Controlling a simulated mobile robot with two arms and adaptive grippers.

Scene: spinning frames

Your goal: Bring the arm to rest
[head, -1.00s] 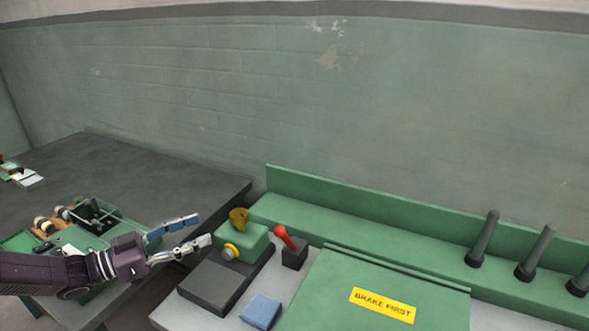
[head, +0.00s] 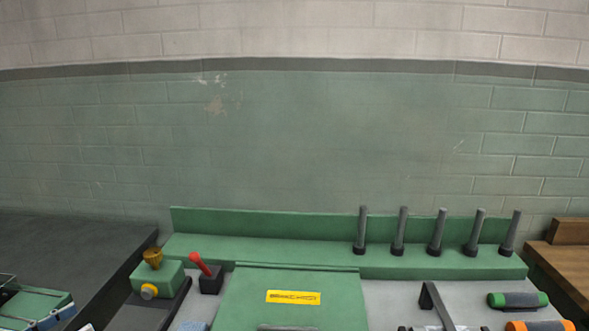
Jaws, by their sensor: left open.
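My left gripper (head: 72,321) shows only in part at the bottom left edge of the head view. Its fingertips are apart, with nothing seen between them; the rest of it is cut off by the frame. It is left of the green block (head: 157,278) with a brass-coloured cup on top and a yellow knob on its front, and apart from it. My right gripper is not seen.
A red-handled lever (head: 200,264) stands beside the block. A green panel (head: 240,293) with a yellow label (head: 293,297) fills the middle. Several grey pegs (head: 437,233) stand along the green ledge. A dark bent bar (head: 433,303) and a green-ended cylinder (head: 518,300) are at right.

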